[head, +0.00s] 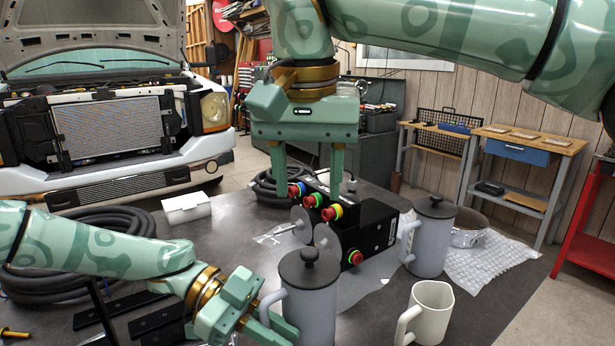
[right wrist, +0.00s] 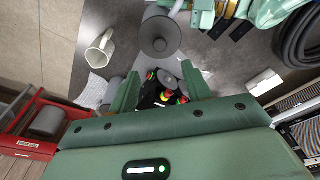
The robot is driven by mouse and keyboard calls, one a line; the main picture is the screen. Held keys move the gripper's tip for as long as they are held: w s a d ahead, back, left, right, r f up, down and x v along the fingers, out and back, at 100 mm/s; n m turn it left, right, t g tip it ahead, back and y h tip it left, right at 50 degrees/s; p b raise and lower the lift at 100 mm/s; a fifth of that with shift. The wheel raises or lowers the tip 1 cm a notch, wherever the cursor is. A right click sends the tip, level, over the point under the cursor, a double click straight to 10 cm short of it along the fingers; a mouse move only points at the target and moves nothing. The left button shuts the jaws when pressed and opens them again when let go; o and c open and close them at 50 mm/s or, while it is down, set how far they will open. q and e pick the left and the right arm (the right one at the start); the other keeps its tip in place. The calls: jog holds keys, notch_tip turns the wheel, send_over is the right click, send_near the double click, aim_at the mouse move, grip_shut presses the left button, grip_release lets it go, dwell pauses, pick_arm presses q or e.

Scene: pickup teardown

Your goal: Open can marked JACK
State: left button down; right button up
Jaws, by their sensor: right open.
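Two grey lidded cans with handles stand on the dark table in the head view: a front can (head: 309,300) and a right can (head: 432,243). I see no JACK marking on either. The front can's round lid also shows from above in the right wrist view (right wrist: 160,38). My left gripper (head: 268,325) is at the front can's handle; whether its fingers are closed on it cannot be told. My right gripper (head: 308,188) is open, pointing down above the black button boxes (head: 368,228), behind the front can. Nothing is held between its fingers.
A white mug (head: 430,308) stands at front right. A white box (head: 186,207) and coiled black hose (head: 90,225) are at left.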

aim_at(310, 251)
jog(key=f, duration=0.3)
jog(key=w+f, duration=0.1)
jog(key=f, duration=0.6)
jog(key=shift+w+d+f, duration=0.15)
jog(key=shift+w+f, duration=0.15)
jog(key=shift+f, duration=0.1)
grip_shut()
jog(key=shift+r, duration=0.3)
jog(key=shift+r, duration=0.85)
jog(key=shift+r, duration=2.05)
pick_arm(q)
jog(key=c, duration=1.4)
grip_release()
